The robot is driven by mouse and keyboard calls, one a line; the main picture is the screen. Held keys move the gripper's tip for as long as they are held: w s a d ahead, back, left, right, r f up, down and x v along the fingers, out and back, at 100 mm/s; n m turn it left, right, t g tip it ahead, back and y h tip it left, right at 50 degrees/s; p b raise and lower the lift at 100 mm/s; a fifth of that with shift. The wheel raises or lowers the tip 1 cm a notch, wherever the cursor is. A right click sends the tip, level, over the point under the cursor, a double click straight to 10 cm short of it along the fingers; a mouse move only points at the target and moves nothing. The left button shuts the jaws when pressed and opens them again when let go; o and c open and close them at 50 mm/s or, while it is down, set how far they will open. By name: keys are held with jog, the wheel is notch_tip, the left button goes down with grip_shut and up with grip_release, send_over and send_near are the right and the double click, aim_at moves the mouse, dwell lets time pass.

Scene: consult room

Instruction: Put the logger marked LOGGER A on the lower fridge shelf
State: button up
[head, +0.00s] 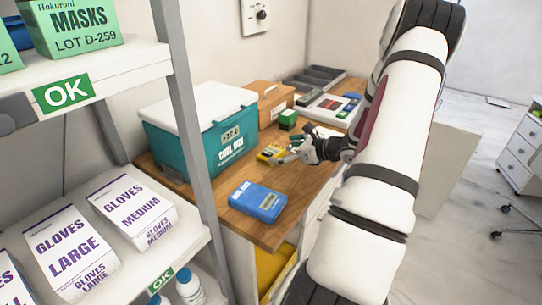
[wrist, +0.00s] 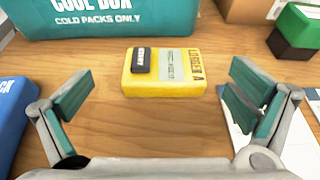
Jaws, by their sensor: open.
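The yellow logger (wrist: 165,75) lies flat on the wooden worktop, with a dark display and its lettering, LOGGER A, turned sideways on the right. In the head view the logger (head: 268,154) is partly behind my gripper. My gripper (head: 292,147) is open and empty, low over the worktop. In the wrist view its fingers (wrist: 163,92) are spread wide, one on each side of the logger, which is a little ahead of them and apart from both. I cannot make out a fridge or its lower shelf in either view.
The teal cool box (head: 228,143), marked COLD PACKS ONLY, stands behind the logger. A blue pack (head: 258,201) lies nearer the front. A green-and-dark block (wrist: 292,35) and papers are on the right. A shelf rack with glove boxes (head: 133,208) stands at the left.

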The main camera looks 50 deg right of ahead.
aim_at(271, 151)
jog(key=shift+x, duration=2.65)
jog(key=shift+d, duration=0.25)
jog(key=c, duration=1.4)
jog(key=shift+r, duration=0.15)
jog(key=shift+r, duration=0.55)
notch_tip(271, 151, up, 2)
jog(key=shift+r, duration=0.1)
jog(key=s, duration=0.5)
jog(key=s+a+r, duration=0.1)
jog(key=s, duration=1)
jog(key=shift+a+r, duration=0.2)
jog(key=shift+a, duration=0.05)
